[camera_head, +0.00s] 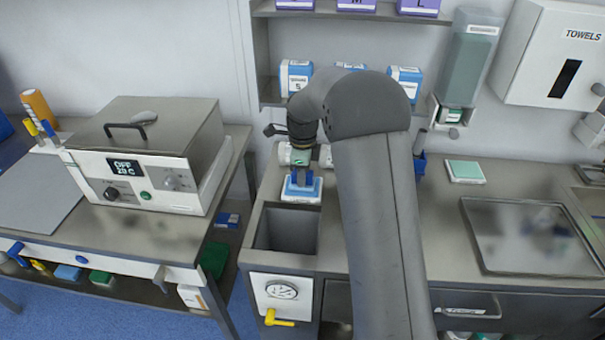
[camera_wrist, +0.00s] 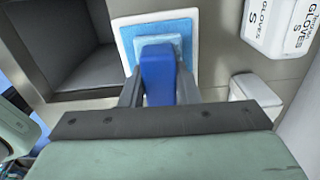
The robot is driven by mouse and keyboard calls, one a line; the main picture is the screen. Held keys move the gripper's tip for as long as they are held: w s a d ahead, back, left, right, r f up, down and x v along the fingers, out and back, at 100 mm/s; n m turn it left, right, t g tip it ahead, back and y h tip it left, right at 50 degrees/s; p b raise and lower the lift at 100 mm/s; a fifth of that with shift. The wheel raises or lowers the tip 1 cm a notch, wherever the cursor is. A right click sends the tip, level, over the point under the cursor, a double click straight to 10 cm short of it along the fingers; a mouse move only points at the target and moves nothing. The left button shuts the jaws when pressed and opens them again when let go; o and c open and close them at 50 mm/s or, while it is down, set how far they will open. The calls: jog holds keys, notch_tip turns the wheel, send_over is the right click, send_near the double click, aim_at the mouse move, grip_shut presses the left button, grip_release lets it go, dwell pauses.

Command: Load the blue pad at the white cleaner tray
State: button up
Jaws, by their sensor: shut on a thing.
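The white cleaner tray (camera_head: 303,200) sits on the counter just behind a square sink. The blue pad (camera_head: 317,187) lies at the tray, with the white rim showing around it. In the wrist view, the pad (camera_wrist: 185,27) has a lighter raised block in its middle, and the white rim of the tray (camera_wrist: 127,45) shows around it. Whether the pad touches the tray cannot be told.
The open sink (camera_head: 287,230) lies directly in front of the tray. A glove box (camera_wrist: 285,25) and white containers stand close behind. A green pad on a white base (camera_head: 465,170) and a metal tray (camera_head: 528,236) are to the right. A water bath (camera_head: 150,150) stands left.

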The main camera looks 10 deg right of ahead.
dwell(0.4)
jog(key=shift+r+p, duration=2.35)
jog(key=shift+r, duration=1.15)
